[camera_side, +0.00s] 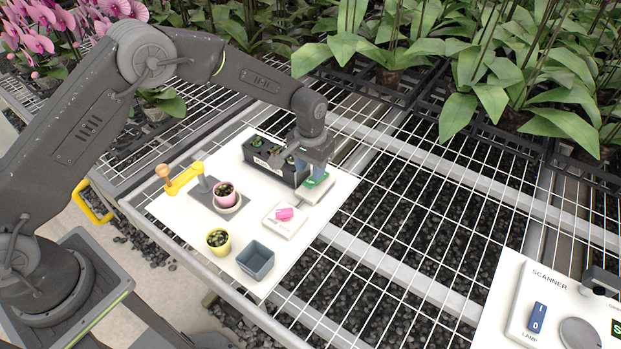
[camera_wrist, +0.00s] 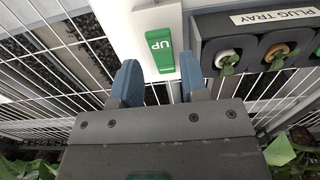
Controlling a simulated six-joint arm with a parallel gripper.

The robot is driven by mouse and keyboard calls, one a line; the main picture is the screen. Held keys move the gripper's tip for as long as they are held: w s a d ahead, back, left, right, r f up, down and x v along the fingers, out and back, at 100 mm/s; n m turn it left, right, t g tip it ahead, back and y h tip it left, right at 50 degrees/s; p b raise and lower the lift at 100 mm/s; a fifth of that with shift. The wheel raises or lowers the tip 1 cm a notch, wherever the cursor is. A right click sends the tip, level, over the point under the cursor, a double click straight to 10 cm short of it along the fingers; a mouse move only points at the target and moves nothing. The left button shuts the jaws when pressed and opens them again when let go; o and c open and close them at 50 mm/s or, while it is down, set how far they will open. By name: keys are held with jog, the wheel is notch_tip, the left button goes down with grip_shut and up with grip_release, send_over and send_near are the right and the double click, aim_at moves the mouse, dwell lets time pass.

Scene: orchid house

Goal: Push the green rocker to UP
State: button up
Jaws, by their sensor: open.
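The green rocker (camera_wrist: 160,50) sits on a pale switch plate (camera_wrist: 146,16) at the top middle of the wrist view. The word UP on it reads upside down there. In the side view the green rocker (camera_side: 317,180) shows just below my gripper (camera_side: 314,172), at the right end of the black tray. My gripper also shows in the wrist view (camera_wrist: 163,88), with its two blue fingertips apart and nothing between them. The rocker lies just beyond the gap between the fingertips. I cannot tell whether a fingertip touches it.
A black plug tray (camera_side: 275,163) stands close beside the switch. A pink switch (camera_side: 284,214), a pink pot (camera_side: 226,197), a yellow pot (camera_side: 218,241), a grey square pot (camera_side: 255,261) and a yellow lever (camera_side: 185,179) share the white board. A scanner panel (camera_side: 515,290) stands at lower right.

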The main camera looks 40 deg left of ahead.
aim_at(310, 182)
jog(key=shift+f, duration=2.4)
jog(key=c, duration=0.6)
jog(key=shift+s+f+t, duration=0.1)
jog(key=shift+f+t, duration=0.05)
jog(key=shift+t, duration=0.65)
jog(key=shift+c, duration=0.2)
